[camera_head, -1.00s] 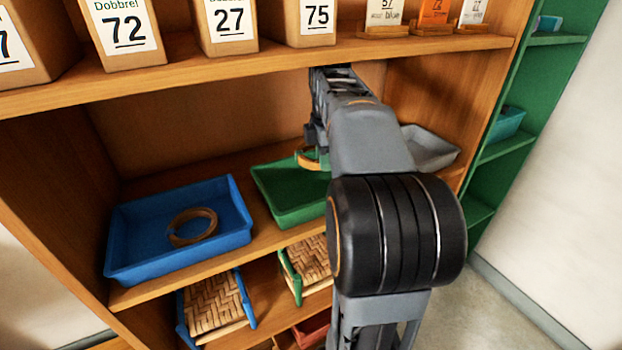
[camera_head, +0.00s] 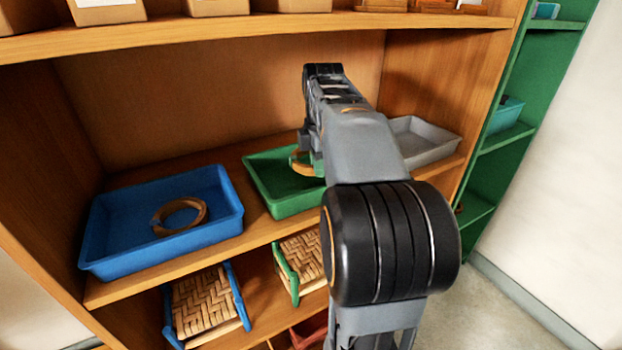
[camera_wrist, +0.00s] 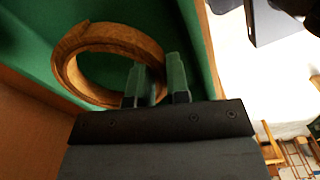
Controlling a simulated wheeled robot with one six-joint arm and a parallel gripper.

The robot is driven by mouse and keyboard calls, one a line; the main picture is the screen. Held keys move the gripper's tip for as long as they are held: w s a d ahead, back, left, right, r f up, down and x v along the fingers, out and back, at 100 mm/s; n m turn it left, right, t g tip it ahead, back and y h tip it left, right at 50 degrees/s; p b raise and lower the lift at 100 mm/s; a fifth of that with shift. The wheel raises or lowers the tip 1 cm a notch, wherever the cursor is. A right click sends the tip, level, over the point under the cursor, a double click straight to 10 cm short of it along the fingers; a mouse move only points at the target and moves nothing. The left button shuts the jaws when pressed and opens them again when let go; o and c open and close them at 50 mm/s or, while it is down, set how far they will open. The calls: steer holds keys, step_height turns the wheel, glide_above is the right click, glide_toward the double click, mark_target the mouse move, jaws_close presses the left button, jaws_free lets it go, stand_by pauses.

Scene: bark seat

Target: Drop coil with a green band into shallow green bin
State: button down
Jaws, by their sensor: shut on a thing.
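The shallow green bin (camera_head: 285,199) sits mid-shelf in the head view, its right part hidden behind my arm. My gripper (camera_wrist: 157,80) is shut on a brown wooden-looking coil (camera_wrist: 100,38), gripping one side of its ring. In the head view the coil (camera_head: 301,166) shows at the edge of my arm, over the back right part of the green bin, with a bit of green on it. In the wrist view green bin surface (camera_wrist: 25,28) lies behind the coil. I cannot tell whether the coil touches the bin floor.
A blue bin (camera_head: 112,231) on the left holds another coil (camera_head: 186,214) with a bluish band. A grey bin (camera_head: 428,143) stands to the right. The upper shelf edge (camera_head: 250,32) runs above my arm.

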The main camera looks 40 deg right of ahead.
steer(key=shift+f, duration=0.15)
steer(key=c, duration=1)
jaws_free()
